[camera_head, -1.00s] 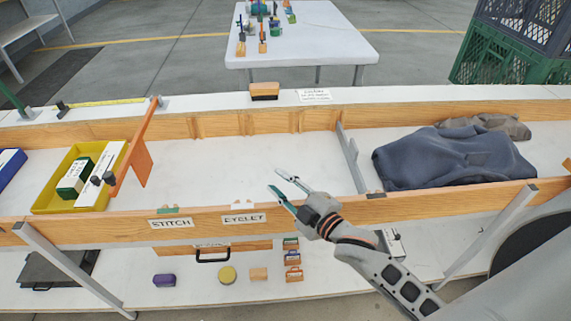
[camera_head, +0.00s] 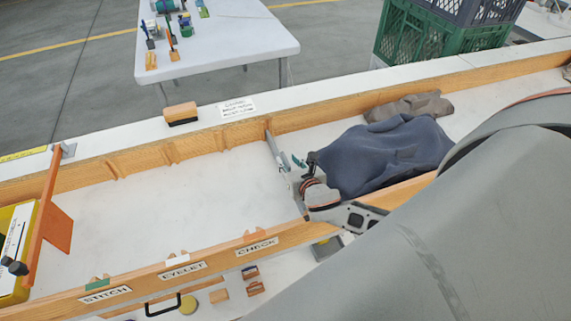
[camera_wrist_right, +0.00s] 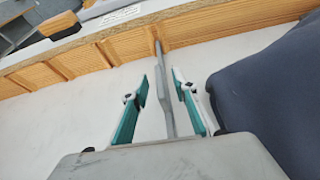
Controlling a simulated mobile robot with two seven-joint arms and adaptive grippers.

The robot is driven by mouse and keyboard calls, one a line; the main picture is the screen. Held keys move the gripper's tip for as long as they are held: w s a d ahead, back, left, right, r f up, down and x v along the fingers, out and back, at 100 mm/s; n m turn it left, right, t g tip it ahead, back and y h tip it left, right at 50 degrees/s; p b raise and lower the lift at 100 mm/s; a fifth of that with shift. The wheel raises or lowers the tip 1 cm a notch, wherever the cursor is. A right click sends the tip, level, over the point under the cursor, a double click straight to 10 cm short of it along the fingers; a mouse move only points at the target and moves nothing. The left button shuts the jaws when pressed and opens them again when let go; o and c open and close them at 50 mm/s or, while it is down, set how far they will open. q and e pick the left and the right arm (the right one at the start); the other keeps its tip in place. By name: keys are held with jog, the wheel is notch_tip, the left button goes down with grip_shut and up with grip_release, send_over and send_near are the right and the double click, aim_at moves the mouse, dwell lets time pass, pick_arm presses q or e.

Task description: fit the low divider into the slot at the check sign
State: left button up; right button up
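A low grey divider (camera_head: 277,153) stands across the wooden trough, just left of the dark blue cloth. It also shows in the right wrist view (camera_wrist_right: 165,95), running between my fingers. My right gripper (camera_head: 291,164) is over it with green-tipped fingers apart, one on each side; I see gaps between fingers and divider in the wrist view (camera_wrist_right: 160,88). The CHECK sign (camera_head: 257,247) is on the front board, left of the divider, with small wooden cleats (camera_head: 254,233) above it. Paired cleats (camera_head: 220,139) line the back wall. My left gripper is not in view.
The blue cloth (camera_head: 385,155) lies close on the right of my gripper. An orange divider (camera_head: 46,222) and a yellow tray (camera_head: 16,285) are at the left. The trough floor (camera_head: 200,200) between is clear. EYELET (camera_head: 183,270) and STITCH (camera_head: 105,294) signs are further left.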

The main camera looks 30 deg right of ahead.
aim_at(285, 160)
jog(key=shift+s+a+f+n, duration=0.1)
jog(key=shift+s+f+n, duration=0.1)
jog(key=shift+n, duration=0.1)
jog(key=shift+f+x, duration=0.25)
jog(key=shift+x, duration=1)
jog(key=shift+w+f, duration=0.15)
jog(key=shift+w, duration=0.35)
jog(key=shift+x, duration=2.05)
grip_shut()
